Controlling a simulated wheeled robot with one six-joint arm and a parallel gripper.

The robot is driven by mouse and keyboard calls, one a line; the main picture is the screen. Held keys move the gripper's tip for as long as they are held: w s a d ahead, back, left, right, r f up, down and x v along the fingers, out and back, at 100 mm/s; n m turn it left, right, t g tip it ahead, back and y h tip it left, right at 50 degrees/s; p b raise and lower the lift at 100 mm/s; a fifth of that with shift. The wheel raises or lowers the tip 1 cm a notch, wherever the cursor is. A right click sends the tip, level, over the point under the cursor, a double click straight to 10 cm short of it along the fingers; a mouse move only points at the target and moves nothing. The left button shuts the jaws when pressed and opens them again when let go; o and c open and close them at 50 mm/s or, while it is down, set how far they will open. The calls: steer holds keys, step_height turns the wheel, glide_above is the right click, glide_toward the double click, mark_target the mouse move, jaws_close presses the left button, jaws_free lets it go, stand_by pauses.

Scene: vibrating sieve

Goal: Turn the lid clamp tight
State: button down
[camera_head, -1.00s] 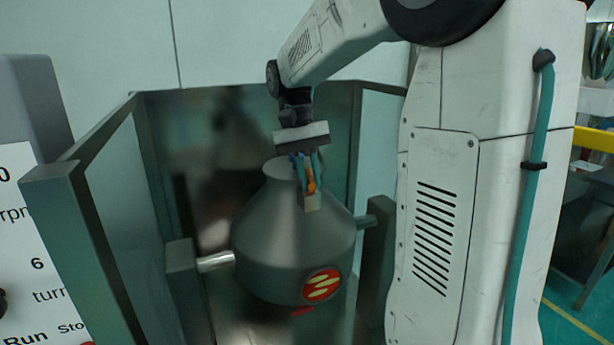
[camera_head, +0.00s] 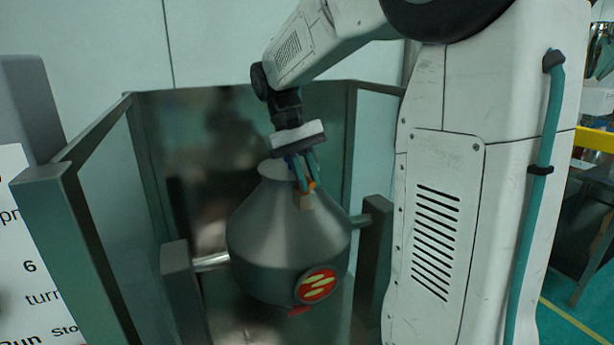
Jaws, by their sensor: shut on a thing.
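A grey metal vessel (camera_head: 285,240) with a sloping shoulder and a narrow flat top (camera_head: 277,169) hangs between two posts. A red round badge with yellow marks (camera_head: 316,285) is on its lower front. My gripper (camera_head: 306,199) points down over the top of the vessel. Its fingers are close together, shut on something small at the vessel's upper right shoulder. The fingers hide most of that thing, and I cannot make out the lid clamp's shape clearly.
Posts stand at the left (camera_head: 180,290) and right (camera_head: 375,255) of the vessel, joined to it by short shafts. Metal guard panels (camera_head: 100,215) enclose the left, back and right. A control panel with printed labels (camera_head: 28,255) is at far left.

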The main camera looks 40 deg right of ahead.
steer(key=c, duration=1.7)
jaws_free()
steer(key=v, duration=0.7)
steer(key=shift+w+r, duration=0.2)
steer(key=shift+r, duration=0.15)
steer(key=shift+a, duration=0.1)
steer(key=s+a+f+n+t, duration=0.1)
steer(key=s+a+f+t, duration=0.1)
steer(key=s+a+f, duration=0.2)
steer(key=s+a+f+n+t, duration=0.1)
steer(key=s+a+f, duration=0.3)
steer(key=s, duration=0.6)
steer(key=s+a+f+n+t+y, duration=0.1)
steer(key=s+a+f+t, duration=0.1)
steer(key=s+a+f, duration=0.2)
steer(key=s+a, duration=0.1)
steer(key=s, duration=0.2)
steer(key=shift+a+f+n+t, duration=0.15)
steer(key=shift+f+n+t, duration=0.15)
steer(key=shift+t, duration=0.1)
